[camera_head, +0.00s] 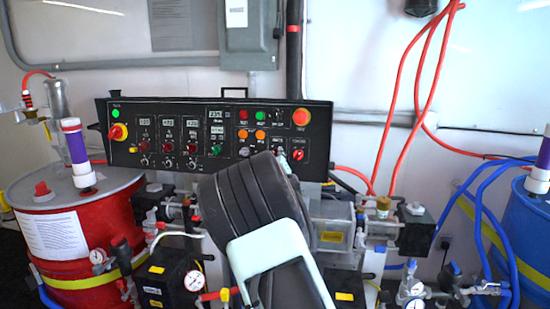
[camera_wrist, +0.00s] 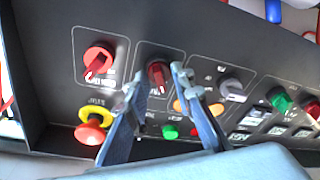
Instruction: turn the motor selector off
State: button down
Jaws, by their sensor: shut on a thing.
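The motor selector (camera_wrist: 157,73) appears as a red knob on a dark square plate in the wrist view; its label is too blurred to read. My gripper (camera_wrist: 158,80) has a fingertip on each side of the knob and is shut on it. In the head view my gripper (camera_head: 283,157) reaches the lower right part of the black control panel (camera_head: 225,107), and my wrist hides most of the knob. The knob's exact pointing direction is hard to tell.
Beside it are another red rotary switch (camera_wrist: 98,60), a grey knob (camera_wrist: 232,88) and a red emergency button on a yellow ring (camera_wrist: 92,127). Orange and green buttons lie close to the fingers. A red drum (camera_head: 75,235) stands left, a blue drum (camera_head: 530,235) right, with hoses between.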

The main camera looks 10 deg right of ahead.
jog(key=c, duration=2)
grip_release()
jog(key=shift+c, duration=0.2)
jog(key=v, duration=1.2)
